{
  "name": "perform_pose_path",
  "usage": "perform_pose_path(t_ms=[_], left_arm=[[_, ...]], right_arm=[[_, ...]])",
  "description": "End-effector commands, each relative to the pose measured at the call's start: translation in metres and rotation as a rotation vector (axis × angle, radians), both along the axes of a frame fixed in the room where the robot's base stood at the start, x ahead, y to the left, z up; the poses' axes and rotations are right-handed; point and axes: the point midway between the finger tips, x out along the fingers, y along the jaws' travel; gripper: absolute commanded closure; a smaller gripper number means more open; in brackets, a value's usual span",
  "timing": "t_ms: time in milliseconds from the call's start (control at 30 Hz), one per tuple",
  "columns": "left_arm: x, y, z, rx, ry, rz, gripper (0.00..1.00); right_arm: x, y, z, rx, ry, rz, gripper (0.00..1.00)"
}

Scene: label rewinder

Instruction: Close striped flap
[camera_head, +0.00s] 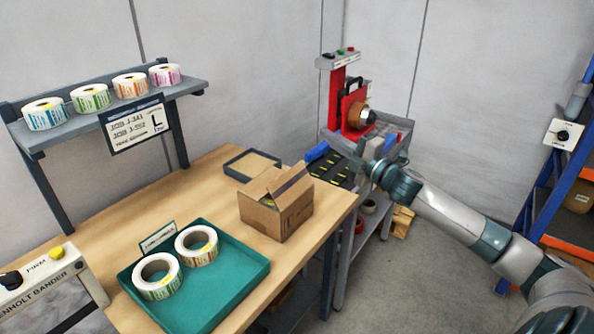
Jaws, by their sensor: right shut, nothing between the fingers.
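The striped flap (330,168) is a dark panel with yellow stripes. It lies lowered, sloping toward me, at the front left of the red rewinder (353,108) on the grey cart. A blue bar (317,151) is beside its upper left edge. My right gripper (366,152) is shut and empty, just right of the flap and in front of the rewinder. It overlaps the flap's right side in the picture, and I cannot tell whether they touch. My left gripper is out of view.
An open cardboard box (275,215) stands on the wooden table's right end, near the flap. A teal tray (235,276) with label rolls and a small dark tray (252,164) are also on the table. A blue rack (551,185) stands at right.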

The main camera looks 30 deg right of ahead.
Motion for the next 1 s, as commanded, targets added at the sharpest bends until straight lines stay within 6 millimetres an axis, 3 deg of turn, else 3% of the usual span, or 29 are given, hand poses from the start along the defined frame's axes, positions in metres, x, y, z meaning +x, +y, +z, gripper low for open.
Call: perform_pose_path(t_ms=[133, 367, 700, 1000], left_arm=[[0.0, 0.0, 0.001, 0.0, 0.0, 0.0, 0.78], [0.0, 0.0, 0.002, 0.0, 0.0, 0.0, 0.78], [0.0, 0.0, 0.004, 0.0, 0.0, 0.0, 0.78], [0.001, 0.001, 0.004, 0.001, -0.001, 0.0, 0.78]], right_arm=[[0.01, -0.019, 0.009, -0.005, 0.084, -0.083, 1.0], [0.013, -0.028, -0.002, -0.054, 0.301, -0.118, 1.0], [-0.023, 0.007, -0.029, -0.205, 0.636, 0.069, 1.0], [-0.046, 0.028, -0.035, -0.267, 0.729, 0.191, 1.0]])
